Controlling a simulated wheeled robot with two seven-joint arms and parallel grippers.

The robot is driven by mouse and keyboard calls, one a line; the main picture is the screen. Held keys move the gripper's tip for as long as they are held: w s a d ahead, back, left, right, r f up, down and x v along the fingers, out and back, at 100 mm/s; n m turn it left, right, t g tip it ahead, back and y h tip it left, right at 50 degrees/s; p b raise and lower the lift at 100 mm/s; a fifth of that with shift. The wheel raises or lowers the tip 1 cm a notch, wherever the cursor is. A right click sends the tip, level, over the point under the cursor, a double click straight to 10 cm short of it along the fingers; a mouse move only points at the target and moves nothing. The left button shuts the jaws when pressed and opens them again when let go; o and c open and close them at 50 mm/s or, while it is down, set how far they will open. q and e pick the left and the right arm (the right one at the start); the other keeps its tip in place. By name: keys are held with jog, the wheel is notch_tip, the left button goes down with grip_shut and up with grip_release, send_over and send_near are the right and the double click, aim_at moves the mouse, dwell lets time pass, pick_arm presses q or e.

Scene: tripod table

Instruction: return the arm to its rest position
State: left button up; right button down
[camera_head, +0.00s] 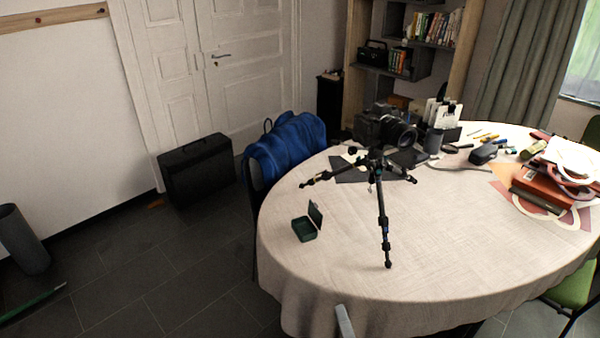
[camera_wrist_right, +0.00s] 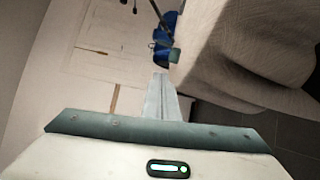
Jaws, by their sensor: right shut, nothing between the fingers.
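My right gripper (camera_head: 345,322) shows only as a grey tip at the bottom edge of the head view, in front of the near edge of the table. In the right wrist view its grey fingers (camera_wrist_right: 161,98) are shut together with nothing held. The round table (camera_head: 300,275) with its pale cloth lies beyond it, and the cloth (camera_wrist_right: 245,60) fills the upper right of the wrist view. My left gripper is in neither view. Most of my right arm is hidden below the frame.
A black tripod (camera_head: 382,215) with a camera (camera_head: 385,128) near it and a small open green box (camera_head: 305,228) are on the table. Books (camera_head: 540,190) lie at right. A chair with a blue jacket (camera_head: 285,148) stands at the table's left. Floor at left is mostly clear.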

notch_tip(320, 180, down, 15)
jog(key=s+m+g, duration=0.1)
jog(key=m+g, duration=0.2)
jog(key=m, duration=0.1)
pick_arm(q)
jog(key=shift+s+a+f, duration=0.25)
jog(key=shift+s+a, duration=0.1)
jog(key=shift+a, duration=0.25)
pick_arm(e)
jog(key=s+d+f+m+g, duration=0.2)
jog(key=s+f+m, duration=0.3)
jog(key=f, duration=0.6)
jog(key=s+d+f+m+g+h, duration=0.1)
jog(key=s+d+f+m+g, duration=0.2)
jog(key=s+f, duration=0.6)
jog(key=s+d+f+m+g, duration=0.3)
jog(key=s+f+m, duration=0.3)
jog(key=f, duration=0.7)
jog(key=shift+s+m+h, duration=0.3)
jog(key=shift+s, duration=0.4)
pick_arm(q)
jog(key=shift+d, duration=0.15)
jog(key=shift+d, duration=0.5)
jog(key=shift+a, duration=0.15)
